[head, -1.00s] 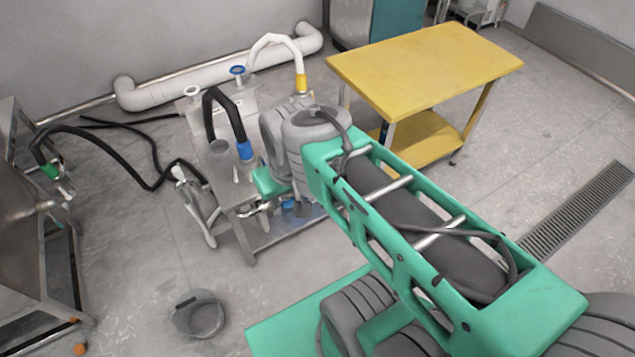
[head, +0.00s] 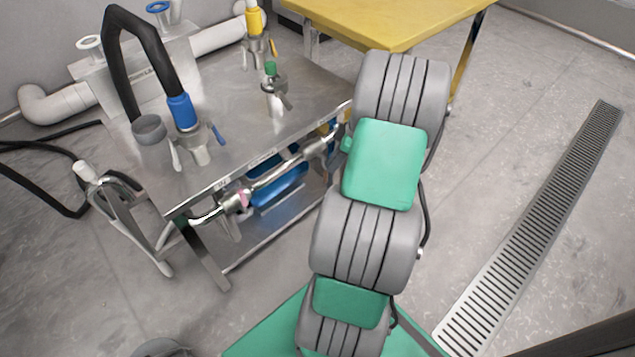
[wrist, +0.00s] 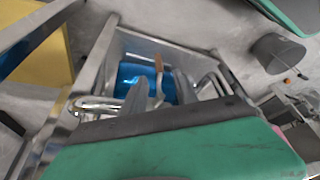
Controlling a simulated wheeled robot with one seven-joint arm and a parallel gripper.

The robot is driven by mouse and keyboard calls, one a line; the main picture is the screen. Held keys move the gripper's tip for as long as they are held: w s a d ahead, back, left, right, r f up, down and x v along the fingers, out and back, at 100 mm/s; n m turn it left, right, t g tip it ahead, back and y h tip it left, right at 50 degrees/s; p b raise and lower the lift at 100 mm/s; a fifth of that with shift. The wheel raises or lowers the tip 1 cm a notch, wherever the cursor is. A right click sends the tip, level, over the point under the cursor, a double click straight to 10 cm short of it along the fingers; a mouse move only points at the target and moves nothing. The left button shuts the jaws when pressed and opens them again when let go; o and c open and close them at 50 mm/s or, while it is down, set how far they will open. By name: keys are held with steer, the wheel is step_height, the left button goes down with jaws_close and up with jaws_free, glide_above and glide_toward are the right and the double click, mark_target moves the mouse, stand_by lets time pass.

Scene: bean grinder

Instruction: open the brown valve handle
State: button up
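The brown valve handle (wrist: 158,58) shows in the wrist view as a thin upright lever at the top middle, in front of a blue surface. My gripper (wrist: 160,76) has its two grey fingers apart, one to each side of the handle's line. I cannot tell how far the fingertips are from the handle, and I see no contact. In the head view my arm hides the gripper, and I cannot make out the brown handle there.
A steel table (head: 230,100) carries hoses and valves, with pipework and a blue part (head: 278,187) below its top. A yellow table (head: 385,18) stands behind my arm. Open floor and a drain grate (head: 540,225) lie to the right.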

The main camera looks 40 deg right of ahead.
mark_target(326, 173)
steer(key=b+x, duration=0.2)
steer(key=x, duration=0.5)
steer(key=shift+w+f+b, duration=0.1)
steer(key=shift+f+b, duration=0.25)
steer(key=shift+b, duration=0.05)
steer(key=shift+c, duration=0.5)
jaws_close()
stand_by(0.4)
